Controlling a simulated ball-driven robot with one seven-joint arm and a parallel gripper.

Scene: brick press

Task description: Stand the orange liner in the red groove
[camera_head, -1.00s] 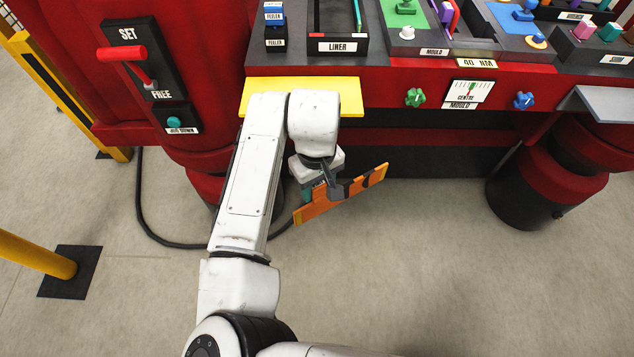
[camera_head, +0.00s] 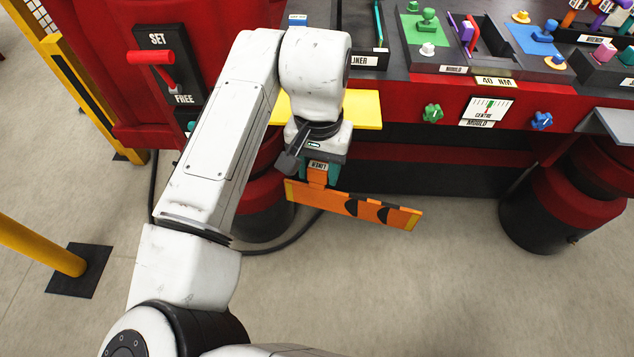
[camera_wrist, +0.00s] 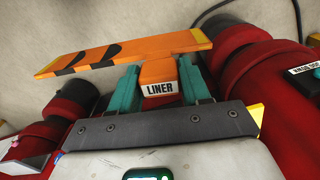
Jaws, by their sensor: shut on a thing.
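The orange liner (camera_head: 335,201) is a long flat plate with dark half-round marks, lying tilted in the air in front of the press. In the wrist view the liner (camera_wrist: 135,50) shows its handle block labelled LINER. My gripper (camera_head: 319,174) is shut on that block, with a teal finger on each side. The liner tray (camera_head: 367,62) is at the back, behind my arm. A teal groove strip (camera_head: 379,24) shows in it; its red groove is hidden by my arm. The mould (camera_head: 490,35) to the right has a red-edged slot.
A yellow ledge (camera_head: 362,108) juts from the press front behind my gripper. A red SET/FREE lever (camera_head: 152,57) stands at left. Green (camera_head: 433,113) and blue (camera_head: 541,121) knobs and a grey shelf (camera_head: 612,124) are at right.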

